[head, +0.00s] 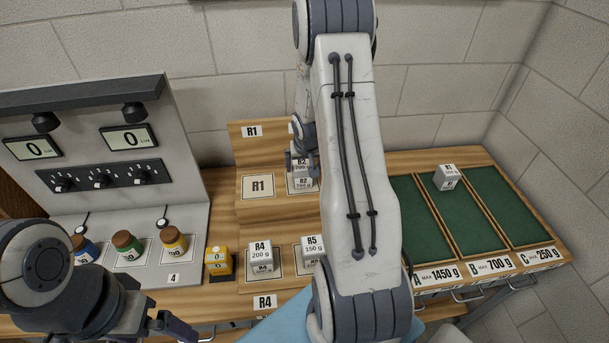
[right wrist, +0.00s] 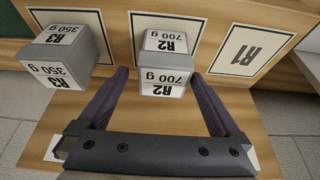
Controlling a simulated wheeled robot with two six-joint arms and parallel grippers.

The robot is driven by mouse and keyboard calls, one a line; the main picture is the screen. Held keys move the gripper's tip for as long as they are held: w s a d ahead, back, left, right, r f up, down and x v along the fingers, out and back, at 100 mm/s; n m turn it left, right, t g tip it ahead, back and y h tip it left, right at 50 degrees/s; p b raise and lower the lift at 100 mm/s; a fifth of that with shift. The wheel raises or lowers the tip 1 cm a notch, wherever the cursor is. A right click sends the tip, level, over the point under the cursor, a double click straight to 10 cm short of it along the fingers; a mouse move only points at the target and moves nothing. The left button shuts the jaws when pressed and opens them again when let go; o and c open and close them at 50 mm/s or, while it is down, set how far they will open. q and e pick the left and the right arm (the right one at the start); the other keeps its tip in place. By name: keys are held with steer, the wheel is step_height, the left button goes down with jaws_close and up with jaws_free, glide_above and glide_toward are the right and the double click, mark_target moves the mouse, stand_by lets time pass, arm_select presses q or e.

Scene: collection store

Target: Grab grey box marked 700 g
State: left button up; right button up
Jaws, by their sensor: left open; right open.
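The grey box R2 marked 700 g (right wrist: 165,62) stands on its light pad on the wooden rack. In the head view the same box (head: 302,183) is partly hidden by my right arm. My right gripper (right wrist: 160,76) is open, with one fingertip on each side of the box's near part; I cannot tell whether they touch it. In the head view the right gripper (head: 301,160) is at the box, mostly covered by its own arm. My left gripper (head: 172,328) is open and empty at the lower left, away from the box.
Grey box R3 marked 350 g (right wrist: 62,58) stands close beside R2. The R1 pad (head: 259,186) is empty. Boxes R4 (head: 262,252) and R5 (head: 312,249) stand nearer. A grey box (head: 447,177) sits in green tray B. Jars and a yellow box (head: 218,260) are at left.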

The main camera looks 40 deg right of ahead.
mark_target(302, 165)
steer(key=x, duration=0.2)
steer(key=b+x, duration=0.1)
steer(key=x, duration=0.2)
steer(key=shift+w+a+r+b, duration=0.1)
steer(key=shift+w+b, duration=0.2)
steer(key=shift+w, duration=0.05)
steer(key=c, duration=1.4)
steer(key=shift+r, duration=0.15)
